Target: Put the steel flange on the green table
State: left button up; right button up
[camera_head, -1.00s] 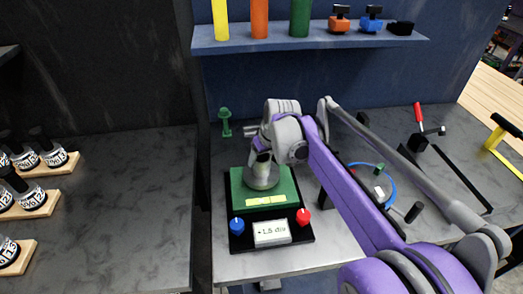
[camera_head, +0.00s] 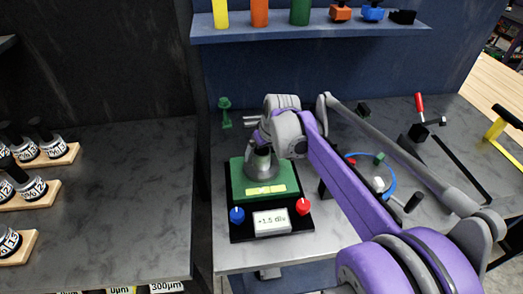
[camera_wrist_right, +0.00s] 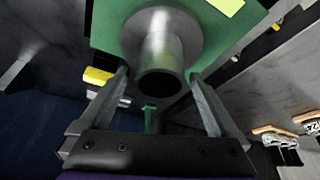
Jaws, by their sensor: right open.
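The steel flange (camera_head: 261,168), a grey disc with a raised tube neck, sits with its disc down on the green table (camera_head: 238,184) of the positioner. In the right wrist view the flange (camera_wrist_right: 172,32) shows its open neck pointing toward the camera, with its disc against the green plate (camera_wrist_right: 106,32). My right gripper (camera_head: 260,141) is at the top of the neck. In the wrist view its two fingers (camera_wrist_right: 158,88) stand apart on either side of the neck end, with gaps visible. My left gripper is not in view.
The positioner's black base carries a blue knob (camera_head: 237,214), a red knob (camera_head: 303,206) and a display (camera_head: 271,221) reading about +1.5 div. A green stand (camera_head: 225,112) is behind. A blue-ringed disc (camera_head: 377,176) lies to the right. A shelf (camera_head: 310,29) hangs above.

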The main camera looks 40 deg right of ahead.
jog(key=v, duration=1.2)
jog(key=shift+p, duration=0.45)
jog(key=shift+r, duration=0.1)
